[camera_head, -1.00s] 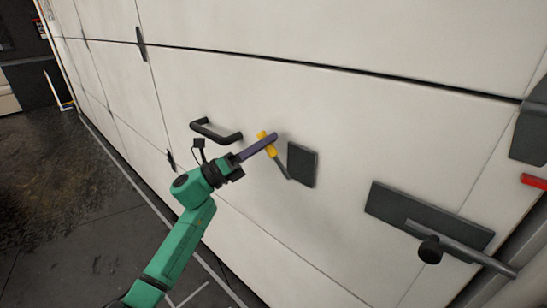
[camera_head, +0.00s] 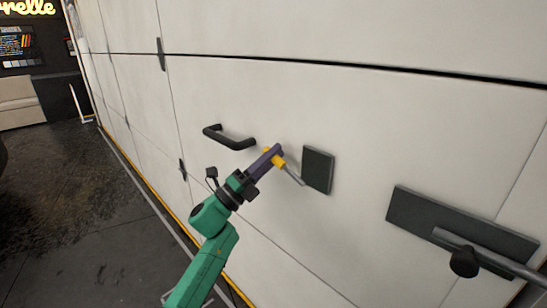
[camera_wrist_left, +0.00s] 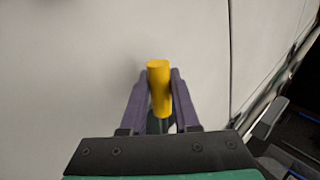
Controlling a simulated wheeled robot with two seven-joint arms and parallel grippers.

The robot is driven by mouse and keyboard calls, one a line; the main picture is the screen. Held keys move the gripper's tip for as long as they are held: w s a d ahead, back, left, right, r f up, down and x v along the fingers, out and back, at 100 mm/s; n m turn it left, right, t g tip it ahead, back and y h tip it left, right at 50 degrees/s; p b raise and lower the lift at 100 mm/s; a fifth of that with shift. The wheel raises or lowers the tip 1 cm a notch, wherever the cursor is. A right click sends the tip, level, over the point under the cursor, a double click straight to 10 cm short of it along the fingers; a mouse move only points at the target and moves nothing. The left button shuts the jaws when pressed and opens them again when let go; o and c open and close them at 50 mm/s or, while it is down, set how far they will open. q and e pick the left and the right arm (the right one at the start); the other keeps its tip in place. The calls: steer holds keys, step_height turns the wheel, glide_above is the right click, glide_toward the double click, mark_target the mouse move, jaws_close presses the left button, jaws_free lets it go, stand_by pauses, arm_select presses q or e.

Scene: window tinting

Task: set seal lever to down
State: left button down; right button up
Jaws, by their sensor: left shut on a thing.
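The seal lever is a thin grey rod with a yellow grip (camera_head: 280,163), mounted beside a dark square plate (camera_head: 318,170) on the white door. The lever slants up and left from the plate's lower left. My left gripper (camera_head: 275,155) is shut on the yellow grip, and its purple fingers hide part of it. In the left wrist view the yellow grip (camera_wrist_left: 159,85) stands between the two fingers. My right gripper is not in view.
A black pull handle (camera_head: 229,137) is fixed on the door left of the lever. A larger dark plate with a grey bar and black knob (camera_head: 463,262) is at the right. The dark floor (camera_head: 70,190) at the left is open.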

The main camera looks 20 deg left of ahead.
arm_select(q)
steer(key=c, duration=0.7)
jaws_free()
steer(key=shift+o, duration=0.2)
steer(key=shift+a, duration=0.1)
steer(key=b+v, duration=0.3)
steer(key=v, duration=1.1)
steer(key=shift+s+f, duration=0.2)
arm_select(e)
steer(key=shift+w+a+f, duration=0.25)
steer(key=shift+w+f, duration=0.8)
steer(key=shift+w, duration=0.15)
arm_select(q)
steer(key=shift+a, duration=0.15)
